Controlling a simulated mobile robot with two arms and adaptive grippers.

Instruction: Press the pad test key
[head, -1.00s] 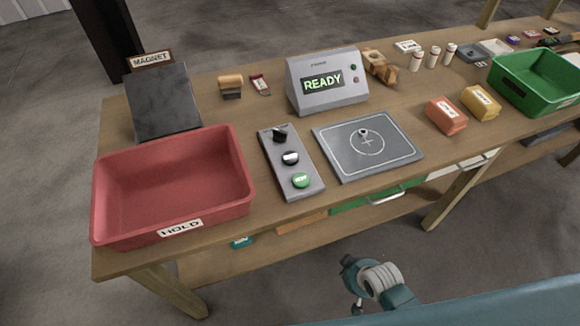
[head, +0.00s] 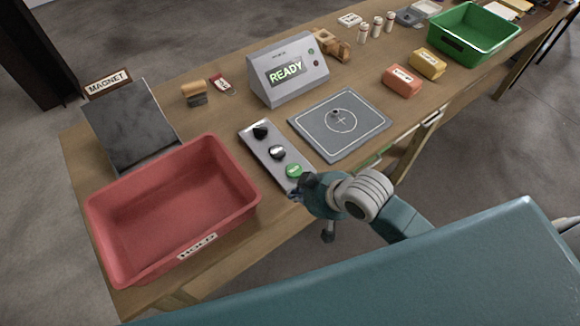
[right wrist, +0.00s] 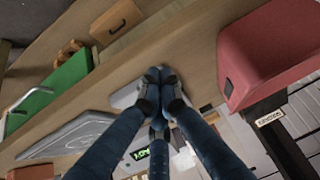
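The key panel (head: 278,158) is a narrow grey strip with a black knob (head: 261,131), a black-and-white key (head: 278,153) and a green key (head: 293,171). The key labels are too small to read. The grey pad (head: 362,137) right of the panel has a crosshair circle and a small metal piece (head: 335,113) on it. My right gripper (head: 303,187) is at the panel's near end, close beside the green key; contact cannot be told. In the right wrist view its fingertips (right wrist: 160,76) are together with nothing seen between them. My left gripper is not in view.
A display box (head: 287,72) reading READY stands behind the panel. A red HOLD bin (head: 240,199) is left of my right gripper. Orange (head: 404,82) and yellow (head: 428,64) packs and a green bin (head: 462,45) lie right. A dark MAGNET plate (head: 133,125) stands back left.

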